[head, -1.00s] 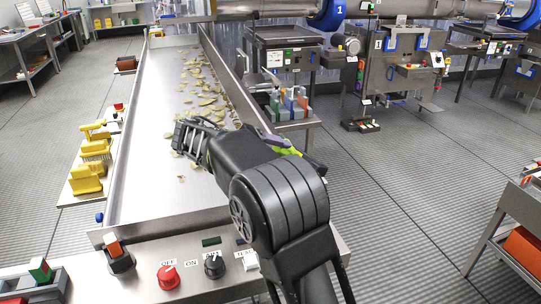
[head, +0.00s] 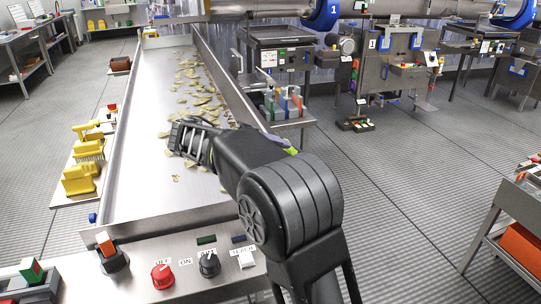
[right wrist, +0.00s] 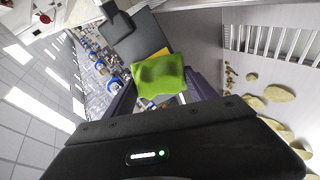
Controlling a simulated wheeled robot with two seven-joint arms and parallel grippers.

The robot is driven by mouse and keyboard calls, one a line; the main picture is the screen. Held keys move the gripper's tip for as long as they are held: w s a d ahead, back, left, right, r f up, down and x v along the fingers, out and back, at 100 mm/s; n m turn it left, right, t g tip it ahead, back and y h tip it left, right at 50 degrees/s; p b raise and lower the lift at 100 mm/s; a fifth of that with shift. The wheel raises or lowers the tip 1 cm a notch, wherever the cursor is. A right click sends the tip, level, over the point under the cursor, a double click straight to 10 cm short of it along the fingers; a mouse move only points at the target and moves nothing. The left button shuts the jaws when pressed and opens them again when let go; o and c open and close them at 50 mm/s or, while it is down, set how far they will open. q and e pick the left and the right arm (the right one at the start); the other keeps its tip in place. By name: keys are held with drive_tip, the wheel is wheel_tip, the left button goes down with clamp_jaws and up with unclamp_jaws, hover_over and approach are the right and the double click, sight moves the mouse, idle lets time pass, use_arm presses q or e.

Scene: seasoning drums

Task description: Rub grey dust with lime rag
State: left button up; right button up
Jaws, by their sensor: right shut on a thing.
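My right gripper (right wrist: 163,98) is shut on the lime rag (right wrist: 160,75), which is bunched up and sticks out past the purple fingers in the right wrist view. In the head view, a small bit of the lime rag (head: 291,151) shows behind my black right arm, at the right wall of the long steel conveyor trough (head: 140,165). The arm hides most of the right gripper there. I cannot make out any grey dust in either view. My left gripper is not in view.
Several pale chips lie in the trough. Beyond its right wall stands a machine with green, blue and orange pieces (head: 284,105). A control panel with a red knob (head: 163,276) is at the front.

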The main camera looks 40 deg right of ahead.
drive_tip(key=shift+s+b, duration=0.55)
drive_tip(key=shift+s, duration=0.55)
drive_tip(key=shift+s+d, duration=0.1)
drive_tip(key=shift+s, duration=0.05)
